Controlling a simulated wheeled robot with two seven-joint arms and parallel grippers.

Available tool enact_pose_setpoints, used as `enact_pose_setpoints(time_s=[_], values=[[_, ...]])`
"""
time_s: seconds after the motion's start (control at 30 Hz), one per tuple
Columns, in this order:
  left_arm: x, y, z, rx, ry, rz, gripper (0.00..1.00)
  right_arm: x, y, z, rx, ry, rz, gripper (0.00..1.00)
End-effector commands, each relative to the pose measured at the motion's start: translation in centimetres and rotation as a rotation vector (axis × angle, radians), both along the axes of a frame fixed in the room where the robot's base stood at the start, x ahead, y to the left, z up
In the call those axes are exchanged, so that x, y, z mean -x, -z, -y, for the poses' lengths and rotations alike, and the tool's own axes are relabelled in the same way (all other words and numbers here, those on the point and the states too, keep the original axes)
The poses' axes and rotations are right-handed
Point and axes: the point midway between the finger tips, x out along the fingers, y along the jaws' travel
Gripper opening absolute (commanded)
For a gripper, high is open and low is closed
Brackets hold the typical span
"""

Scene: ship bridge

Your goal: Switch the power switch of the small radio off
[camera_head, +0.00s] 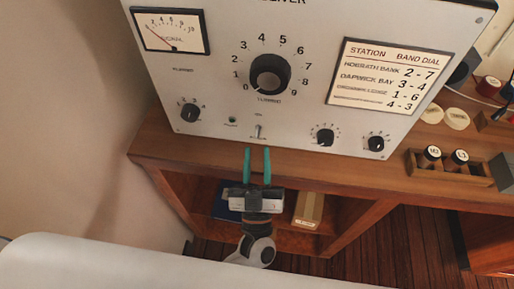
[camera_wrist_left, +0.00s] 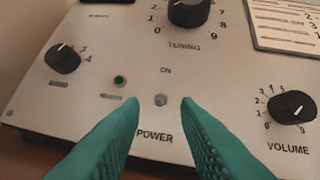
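The radio (camera_head: 215,75) is a pale receiver panel standing on a wooden desk; it also fills much of the left wrist view (camera_wrist_left: 100,25). Its power switch (camera_head: 258,131) is a small grey metal lever low on the panel. In the left wrist view the switch (camera_wrist_left: 161,100) sits between the words ON and POWER; which way it is thrown I cannot tell surely. My left gripper (camera_head: 257,150) has teal fingers, parted and empty, just below the switch in the head view. In the left wrist view its fingertips (camera_wrist_left: 160,104) flank the switch, apparently without touching it. My right gripper is not in view.
A dark green indicator (camera_head: 232,120) and a knob (camera_head: 190,111) are left of the switch; two knobs (camera_head: 325,136) are right. The large tuning knob (camera_head: 269,75) is above. A wooden holder with bottles (camera_head: 450,172) stands at right. Below is an open shelf with a box (camera_head: 308,209).

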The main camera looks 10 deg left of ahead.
Motion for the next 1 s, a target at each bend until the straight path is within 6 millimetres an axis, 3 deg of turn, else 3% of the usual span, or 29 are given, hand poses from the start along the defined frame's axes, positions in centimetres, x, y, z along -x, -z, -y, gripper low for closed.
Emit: enact_pose_setpoints(time_s=[0.1,0.4,1.0], values=[[2.3,2.2,0.3,-0.001,0.000,-0.005,0.29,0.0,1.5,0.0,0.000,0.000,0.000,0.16],[6.4,4.9,1.0,-0.001,0.000,-0.003,0.29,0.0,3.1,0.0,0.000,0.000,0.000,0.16],[7.3,5.3,1.2,-0.001,0.000,-0.001,0.29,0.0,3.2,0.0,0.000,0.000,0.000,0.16]])
